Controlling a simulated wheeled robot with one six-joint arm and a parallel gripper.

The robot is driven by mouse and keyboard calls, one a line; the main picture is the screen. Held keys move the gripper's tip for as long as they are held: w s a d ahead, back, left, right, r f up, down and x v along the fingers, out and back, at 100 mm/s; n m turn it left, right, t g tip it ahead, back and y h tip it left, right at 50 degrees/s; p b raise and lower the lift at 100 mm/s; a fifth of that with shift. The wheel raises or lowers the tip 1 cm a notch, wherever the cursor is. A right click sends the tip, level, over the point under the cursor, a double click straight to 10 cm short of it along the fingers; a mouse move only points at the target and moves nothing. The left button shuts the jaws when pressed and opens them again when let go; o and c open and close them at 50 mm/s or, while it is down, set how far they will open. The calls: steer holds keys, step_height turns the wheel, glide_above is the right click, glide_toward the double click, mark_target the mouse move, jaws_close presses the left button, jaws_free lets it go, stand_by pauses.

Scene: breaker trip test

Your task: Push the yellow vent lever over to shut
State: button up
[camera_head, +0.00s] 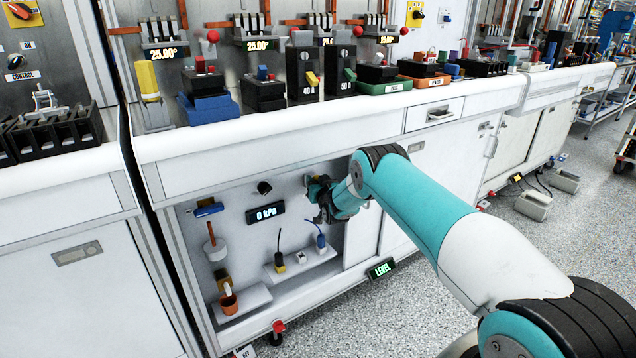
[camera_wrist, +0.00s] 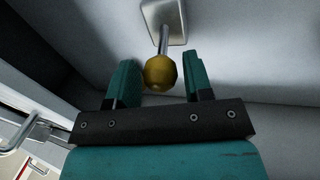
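The yellow vent lever shows in the wrist view as a yellow ball knob (camera_wrist: 160,72) on a short metal rod, which comes from a pale metal plate (camera_wrist: 164,22) on the wall. My gripper (camera_wrist: 159,65) is open, with one teal finger on each side of the knob. The knob lies between the fingers in the picture; I cannot tell whether either finger touches it. In the head view my gripper (camera_head: 320,196) is inside the open lower bay of the white cabinet, near its right side. The lever is hidden there behind my gripper.
A display reading "0 kPa" (camera_head: 265,212) is on the bay's back wall. Blue and yellow plugs with cables stand on a white ledge (camera_head: 303,266) below. A "LEVEL" display (camera_head: 381,269) is by the bay's lower right. The counter (camera_head: 300,112) overhangs the bay.

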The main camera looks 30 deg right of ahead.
steer(key=c, duration=0.6)
